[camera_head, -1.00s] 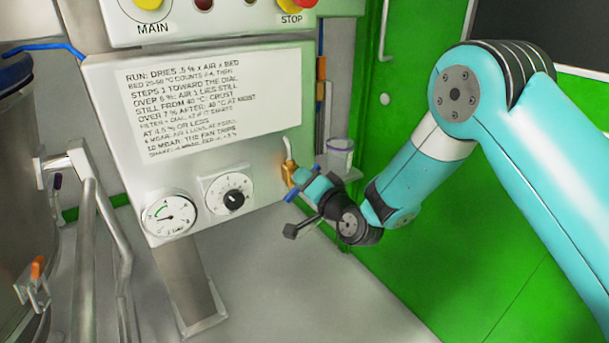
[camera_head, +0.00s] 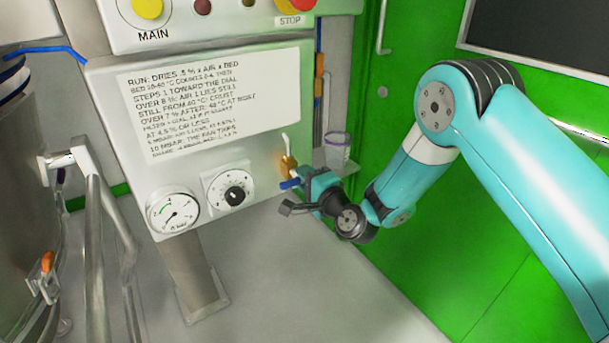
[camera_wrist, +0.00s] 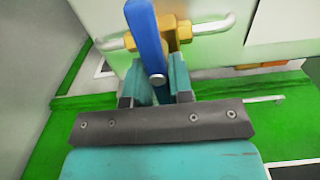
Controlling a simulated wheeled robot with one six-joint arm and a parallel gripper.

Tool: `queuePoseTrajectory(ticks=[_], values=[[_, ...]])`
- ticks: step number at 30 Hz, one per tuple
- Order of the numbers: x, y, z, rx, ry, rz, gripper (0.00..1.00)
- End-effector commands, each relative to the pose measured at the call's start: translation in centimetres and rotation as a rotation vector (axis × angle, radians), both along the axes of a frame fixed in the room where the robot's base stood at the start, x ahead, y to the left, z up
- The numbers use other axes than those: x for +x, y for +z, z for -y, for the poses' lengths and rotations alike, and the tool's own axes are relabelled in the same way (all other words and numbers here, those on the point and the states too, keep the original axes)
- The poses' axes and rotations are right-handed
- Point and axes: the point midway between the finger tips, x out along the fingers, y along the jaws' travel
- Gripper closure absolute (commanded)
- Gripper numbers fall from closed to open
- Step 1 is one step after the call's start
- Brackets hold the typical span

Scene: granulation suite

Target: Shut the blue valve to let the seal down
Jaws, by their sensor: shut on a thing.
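The blue valve's lever (camera_head: 289,184) sits on a brass valve body (camera_head: 287,163) at the right side of the grey panel box. In the wrist view the blue lever (camera_wrist: 147,38) stands upright in the picture, across the silver pipe (camera_wrist: 214,26) at the brass body (camera_wrist: 172,33). My gripper (camera_head: 298,184) is at the lever. Its fingers (camera_wrist: 160,80) are shut on the lever's end, which they partly hide. I cannot identify the seal for sure; a blue and white band (camera_head: 12,72) shows around the steel vessel's top at the left edge.
The panel carries a pressure gauge (camera_head: 173,214), a dial (camera_head: 230,190) and a text sheet (camera_head: 190,100). A white cup (camera_head: 337,150) stands just behind my gripper. Steel pipe rails (camera_head: 95,205) run beside the vessel. The floor (camera_head: 300,270) below my arm looks clear.

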Motion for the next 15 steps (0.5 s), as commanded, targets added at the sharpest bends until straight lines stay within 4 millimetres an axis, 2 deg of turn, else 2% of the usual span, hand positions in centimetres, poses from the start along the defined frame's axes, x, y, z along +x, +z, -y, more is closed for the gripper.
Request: queuePoseTrajectory(ticks=[13, 14, 15], values=[[-0.01, -0.06, 0.02, 0.009, 0.0, -0.007, 1.0], [-0.01, -0.06, 0.02, 0.009, 0.0, -0.007, 0.77], [-0.01, -0.06, 0.02, 0.009, 0.0, -0.007, 0.68]])
